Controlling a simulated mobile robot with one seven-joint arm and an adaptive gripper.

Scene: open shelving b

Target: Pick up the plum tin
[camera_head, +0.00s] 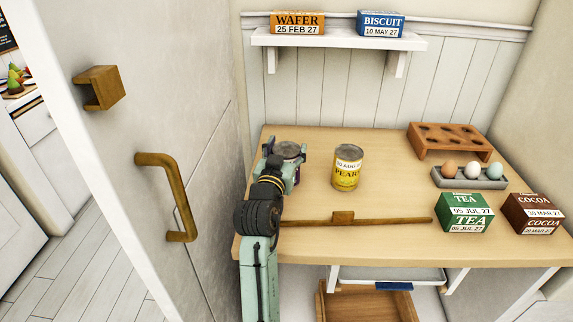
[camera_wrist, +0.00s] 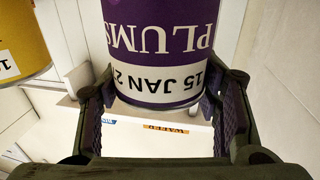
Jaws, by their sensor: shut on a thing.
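The plum tin (camera_wrist: 160,40) is purple with a pale band and shows upside down in the wrist view, with "PLUMS" and "15 JAN" on its label. In the head view its top (camera_head: 287,150) shows at the back left of the wooden counter, mostly hidden by my arm. My gripper (camera_wrist: 165,115) is shut on the tin, with a finger on either side of it. It also shows in the head view (camera_head: 286,163). I cannot tell whether the tin touches the counter.
A yellow pears tin (camera_head: 347,168) stands just right of the plum tin. A wooden stick (camera_head: 380,221) lies across the counter's (camera_head: 390,190) front. An egg tray (camera_head: 440,182), a tea box (camera_head: 464,213) and a cocoa box (camera_head: 534,214) stand at right. A shelf (camera_head: 340,40) hangs above.

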